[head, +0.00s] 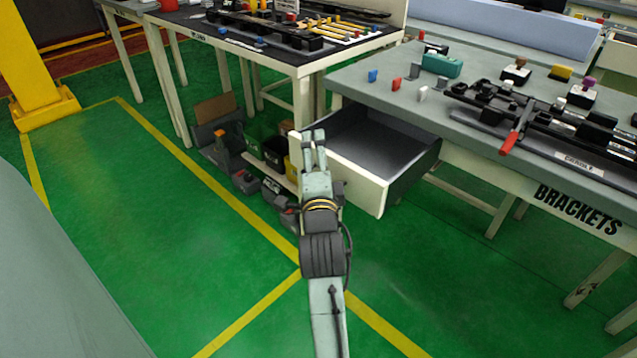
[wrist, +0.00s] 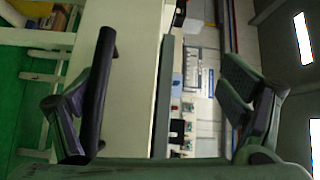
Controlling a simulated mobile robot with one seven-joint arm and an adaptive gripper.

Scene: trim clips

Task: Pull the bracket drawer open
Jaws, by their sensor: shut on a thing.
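The bracket drawer (head: 384,192) sticks well out from under the table marked BRACKETS, with its dark, empty inside showing in the head view. Its cream front (wrist: 138,85) fills the middle left of the wrist view. My gripper (head: 314,137) is at the left part of that front and hides some of it. In the wrist view my gripper (wrist: 170,90) has one finger at either side, and a dark bar, which looks like the drawer handle (wrist: 95,90), lies against the left one. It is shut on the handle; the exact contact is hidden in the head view.
The grey bracket table (head: 450,105) carries small coloured clips and a dark trim part (head: 540,125). A second table (head: 270,55) stands behind to the left. Several bins (head: 240,175) sit on the floor left of the drawer. Green floor (head: 130,220) is clear at left.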

